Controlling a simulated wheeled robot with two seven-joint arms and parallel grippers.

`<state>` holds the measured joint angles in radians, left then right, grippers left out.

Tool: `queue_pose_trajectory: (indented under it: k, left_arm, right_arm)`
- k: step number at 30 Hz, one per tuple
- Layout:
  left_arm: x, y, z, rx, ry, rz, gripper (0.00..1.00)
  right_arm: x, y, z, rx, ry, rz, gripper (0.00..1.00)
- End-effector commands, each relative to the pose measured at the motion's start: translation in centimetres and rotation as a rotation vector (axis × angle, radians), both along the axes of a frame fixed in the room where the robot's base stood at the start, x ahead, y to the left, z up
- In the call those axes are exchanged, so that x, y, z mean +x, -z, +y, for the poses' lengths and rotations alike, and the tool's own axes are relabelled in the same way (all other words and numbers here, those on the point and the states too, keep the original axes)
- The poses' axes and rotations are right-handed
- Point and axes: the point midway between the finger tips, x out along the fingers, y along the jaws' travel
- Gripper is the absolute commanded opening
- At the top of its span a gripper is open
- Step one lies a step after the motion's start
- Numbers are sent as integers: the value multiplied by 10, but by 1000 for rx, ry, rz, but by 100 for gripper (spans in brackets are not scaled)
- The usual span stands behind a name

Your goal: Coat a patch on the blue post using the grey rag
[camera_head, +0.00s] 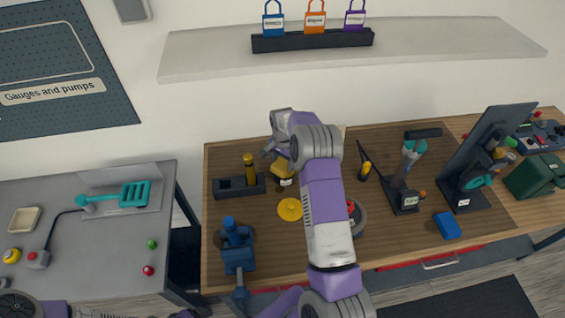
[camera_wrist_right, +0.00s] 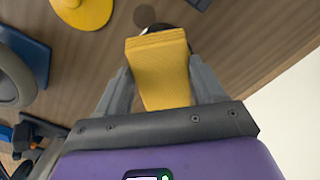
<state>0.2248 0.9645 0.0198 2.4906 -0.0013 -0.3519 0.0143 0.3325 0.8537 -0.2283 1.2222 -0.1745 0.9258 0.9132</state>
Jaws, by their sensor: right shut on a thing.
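My right gripper (camera_head: 276,152) is at the back of the wooden bench, left of its middle. It is shut on a yellow block-like thing (camera_wrist_right: 160,68), which sits between both fingers in the right wrist view. In the head view the yellow thing (camera_head: 283,166) shows just above a small dark-and-white jar (camera_head: 286,182); I cannot tell if they touch. A blue vise-like thing (camera_head: 238,253) stands at the bench's left front; I cannot tell if it is the blue post. I cannot make out a grey rag. My left gripper is not in view.
A yellow disc (camera_head: 289,209) lies in front of the gripper. A dark holder (camera_head: 225,188) with a yellow-topped cylinder (camera_head: 249,170) stands left. A grey round bowl (camera_head: 360,218) is partly behind my arm. A stand (camera_head: 403,198), a blue block (camera_head: 447,226) and a dark rack (camera_head: 490,150) stand right.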

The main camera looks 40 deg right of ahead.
Motion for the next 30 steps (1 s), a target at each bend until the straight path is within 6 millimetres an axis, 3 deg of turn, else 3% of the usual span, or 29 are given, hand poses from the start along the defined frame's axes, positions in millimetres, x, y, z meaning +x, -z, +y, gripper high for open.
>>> queue_pose_trajectory:
  k: [18, 30]
  left_arm:
    - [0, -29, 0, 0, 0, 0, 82]
    - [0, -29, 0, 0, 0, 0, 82]
  right_arm:
    - [1, -52, 0, -1, -1, -2, 44]
    - [0, -54, 0, -2, 0, -2, 44]
